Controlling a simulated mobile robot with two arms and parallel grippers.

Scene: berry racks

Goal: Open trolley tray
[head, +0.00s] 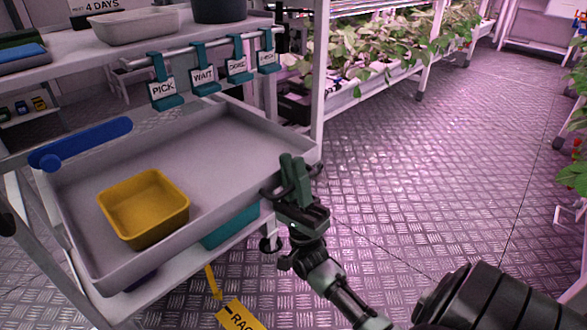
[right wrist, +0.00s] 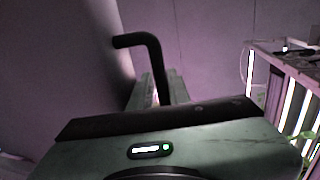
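The grey trolley tray (head: 215,165) is a shallow open-topped box on a pale frame, with a yellow bin (head: 145,207) inside it. A black handle (head: 268,196) sits on the tray's right side. My right gripper (head: 294,172) is at that handle, its green fingers pointing up. In the right wrist view the bent black handle (right wrist: 152,50) runs down between the two close fingers (right wrist: 158,92). The fingers look shut on it, though the contact is partly hidden by the gripper body. My left gripper is in neither view.
A blue bar (head: 85,142) lies along the tray's left rim. Hanging signs, including PICK (head: 163,88), are on a rail above the tray's back. A teal box (head: 230,227) shows beneath the tray. Plant racks (head: 370,85) stand behind; the metal floor (head: 440,160) at right is clear.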

